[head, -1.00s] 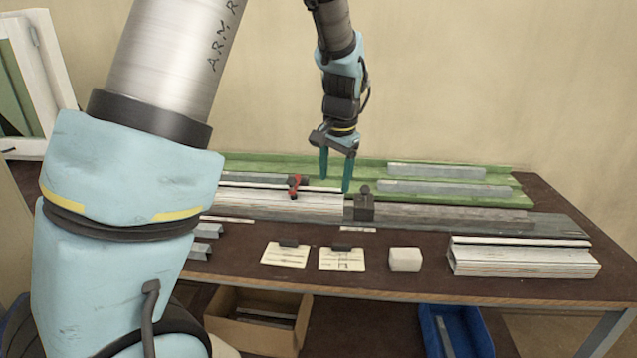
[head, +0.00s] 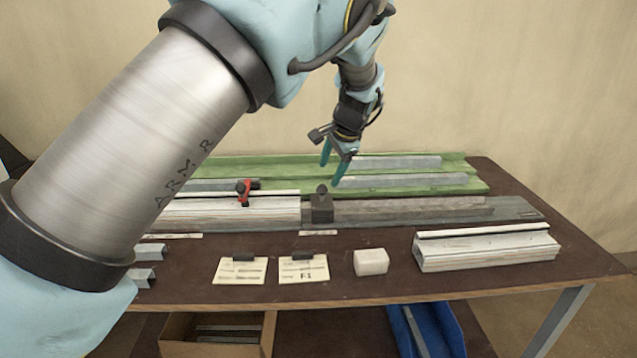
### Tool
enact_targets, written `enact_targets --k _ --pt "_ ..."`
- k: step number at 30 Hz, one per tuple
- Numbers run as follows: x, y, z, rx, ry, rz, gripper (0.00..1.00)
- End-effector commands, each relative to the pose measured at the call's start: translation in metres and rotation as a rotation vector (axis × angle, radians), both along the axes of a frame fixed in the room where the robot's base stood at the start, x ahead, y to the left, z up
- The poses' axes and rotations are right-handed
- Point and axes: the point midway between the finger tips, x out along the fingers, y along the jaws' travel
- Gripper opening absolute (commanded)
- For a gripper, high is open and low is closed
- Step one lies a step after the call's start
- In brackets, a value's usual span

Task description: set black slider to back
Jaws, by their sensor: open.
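The black slider (head: 321,207) is a dark block with a round knob on top. It sits on the rail at the right end of the long white profile (head: 230,211). My gripper (head: 332,169) has two teal fingers, spread apart and empty. It hangs above and slightly behind the slider in the picture, apart from it. A red clamp (head: 244,192) stands on the white profile to the left of the slider.
Green channels (head: 390,190) with grey bars lie along the back of the brown table (head: 340,285). A white block (head: 371,262), two paper cards (head: 303,269) and a short white profile (head: 487,248) lie in front. A cardboard box (head: 175,335) and a blue bin (head: 428,330) are below.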

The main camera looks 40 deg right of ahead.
Motion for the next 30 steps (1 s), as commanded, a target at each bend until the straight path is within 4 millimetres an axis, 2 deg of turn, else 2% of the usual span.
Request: enact_targets --k 6,12,24,30 --pt "0.019 -0.003 -0.035 0.003 0.000 0.003 0.68" --pt "0.029 -0.005 -0.057 0.000 0.000 0.001 0.68" --pt "0.032 -0.006 -0.064 -0.001 0.000 0.002 0.68" --pt "0.032 -0.006 -0.064 -0.001 0.000 0.002 0.45"
